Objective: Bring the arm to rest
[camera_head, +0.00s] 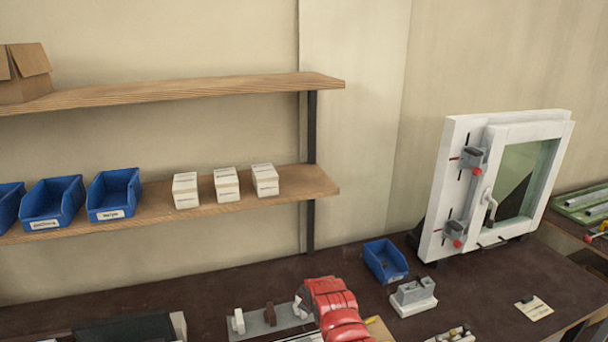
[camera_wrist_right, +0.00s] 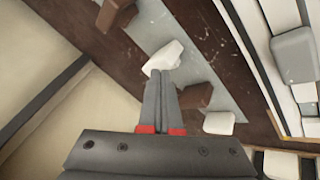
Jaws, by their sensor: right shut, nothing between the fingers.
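My right gripper (camera_wrist_right: 166,80) shows in the right wrist view with its two grey fingers together and nothing between them. Its tips point toward a white block (camera_wrist_right: 163,58) on a grey plate (camera_wrist_right: 190,30); whether they touch it I cannot tell. Brown blocks (camera_wrist_right: 196,96) and another white piece (camera_wrist_right: 218,122) lie close to the fingers. In the head view my red arm (camera_head: 337,310) reaches in at the bottom middle, over the bench beside the grey plate (camera_head: 268,322). It hides its own gripper. My left gripper is in neither view.
A white window frame (camera_head: 455,185) with clamps stands at the right of the dark bench (camera_head: 240,285). A blue bin (camera_head: 385,262) and a grey fixture (camera_head: 413,297) stand between it and my arm. Wooden shelves (camera_head: 170,92) with bins and white boxes hang at the left.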

